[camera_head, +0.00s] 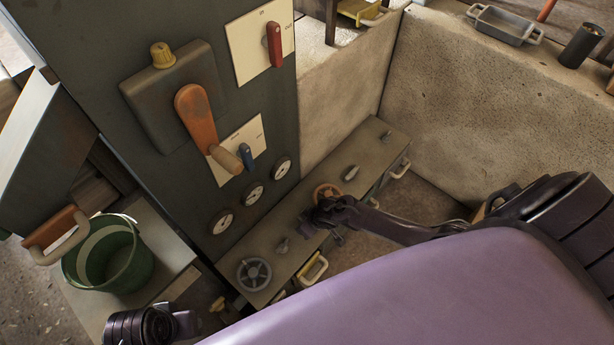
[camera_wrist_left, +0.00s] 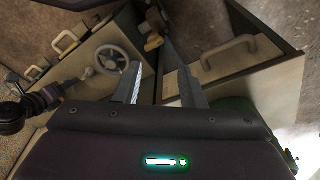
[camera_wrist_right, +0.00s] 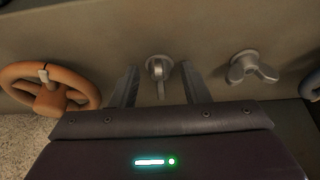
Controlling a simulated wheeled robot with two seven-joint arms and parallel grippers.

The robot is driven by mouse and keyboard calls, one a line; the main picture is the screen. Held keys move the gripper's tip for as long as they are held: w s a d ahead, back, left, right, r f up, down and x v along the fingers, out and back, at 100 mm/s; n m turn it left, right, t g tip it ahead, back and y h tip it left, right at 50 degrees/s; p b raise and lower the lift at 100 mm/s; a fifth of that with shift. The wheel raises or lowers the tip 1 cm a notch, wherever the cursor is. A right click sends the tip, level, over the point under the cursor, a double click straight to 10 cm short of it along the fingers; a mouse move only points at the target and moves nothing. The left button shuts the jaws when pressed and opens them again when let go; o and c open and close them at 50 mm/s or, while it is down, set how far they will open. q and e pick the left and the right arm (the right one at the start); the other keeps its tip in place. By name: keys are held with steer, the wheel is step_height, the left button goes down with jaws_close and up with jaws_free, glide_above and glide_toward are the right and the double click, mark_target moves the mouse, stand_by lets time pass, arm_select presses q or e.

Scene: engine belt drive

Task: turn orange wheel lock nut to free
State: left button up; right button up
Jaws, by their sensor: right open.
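The orange wheel (camera_head: 326,193) sits on the low grey bench; it also shows at the left of the right wrist view (camera_wrist_right: 50,88). A grey nut with one lever-like wing (camera_wrist_right: 159,70) is beside it, between the open fingers of my right gripper (camera_wrist_right: 158,88). I cannot tell whether the fingers touch it. In the head view my right gripper (camera_head: 318,217) hides much of this spot. A second grey wing nut (camera_wrist_right: 250,68) lies further right, also seen in the head view (camera_head: 282,246). My left gripper (camera_wrist_left: 162,85) is open and empty.
A grey wheel (camera_head: 254,273) is at the bench's near end. Another grey nut (camera_head: 351,172) is beyond the orange wheel. A dark panel (camera_head: 150,45) with levers and gauges stands behind. A green bucket (camera_head: 130,262) is at left. A concrete wall (camera_head: 480,110) bounds the right.

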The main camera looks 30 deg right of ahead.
steer(key=shift+r, duration=0.1)
steer(key=shift+r, duration=0.25)
steer(key=p+v, duration=0.2)
steer(key=shift+s+r, duration=0.2)
steer(key=shift+r, duration=0.2)
arm_select(q)
step_height(320, 180, down, 9)
steer(key=a+p, duration=0.1)
steer(key=p, duration=0.1)
steer(key=shift+a+f+n, duration=0.2)
steer(key=shift+a+n, duration=0.1)
steer(key=shift+a, duration=0.1)
arm_select(e)
steer(key=v, duration=0.4)
steer(key=shift+s+d+r, duration=0.1)
arm_select(q)
steer(key=shift+w, duration=0.1)
